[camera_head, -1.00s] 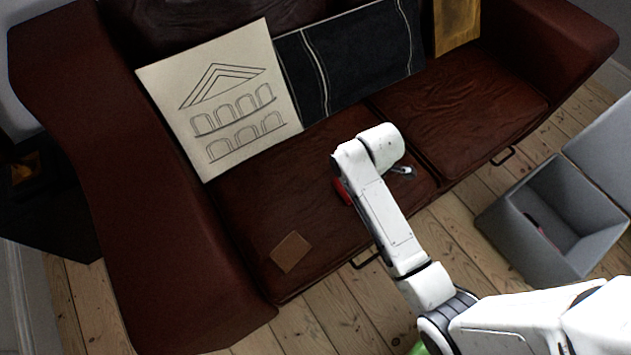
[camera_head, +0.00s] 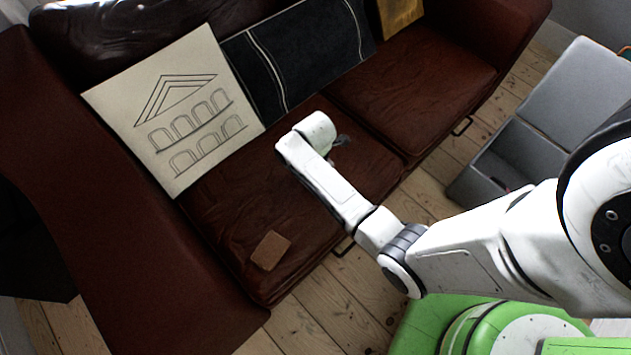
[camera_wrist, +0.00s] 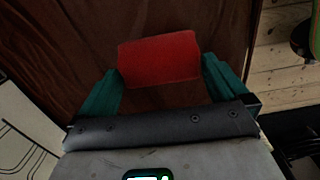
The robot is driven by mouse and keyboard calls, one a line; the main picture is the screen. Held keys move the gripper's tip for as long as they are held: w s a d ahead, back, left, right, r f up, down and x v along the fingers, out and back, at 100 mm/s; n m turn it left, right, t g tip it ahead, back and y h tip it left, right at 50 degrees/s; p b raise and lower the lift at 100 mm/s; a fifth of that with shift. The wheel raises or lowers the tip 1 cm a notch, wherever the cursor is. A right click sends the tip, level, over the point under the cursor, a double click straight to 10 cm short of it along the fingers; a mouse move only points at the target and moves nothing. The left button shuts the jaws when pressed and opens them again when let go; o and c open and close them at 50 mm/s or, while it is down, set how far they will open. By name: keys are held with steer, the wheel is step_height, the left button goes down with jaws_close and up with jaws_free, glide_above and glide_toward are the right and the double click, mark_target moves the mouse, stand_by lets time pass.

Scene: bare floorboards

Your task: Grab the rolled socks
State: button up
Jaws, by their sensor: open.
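In the wrist view, a red, soft-looking bundle (camera_wrist: 160,52), which looks like the rolled socks, lies on the brown leather sofa seat. My gripper (camera_wrist: 161,68) is open, with one teal finger to the left of the bundle and one to the right. The bundle lies between and just beyond the fingertips. I cannot tell whether the fingers touch it. In the head view the bundle is hidden behind my white arm, and the fingers do not show clearly.
A flat brown square (camera_head: 271,250) lies on the sofa seat (camera_head: 225,215). A cream cushion with a building drawing (camera_head: 180,110) and a dark cushion (camera_head: 300,55) lean on the backrest. A grey open box (camera_head: 535,150) stands on the floorboards at right.

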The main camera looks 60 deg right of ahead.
step_height(320, 180, down, 3)
steer(key=shift+f+b, duration=0.2)
steer(key=shift+b, duration=0.2)
steer(key=c, duration=0.7)
steer(key=shift+o, duration=0.2)
steer(key=shift+r, duration=0.15)
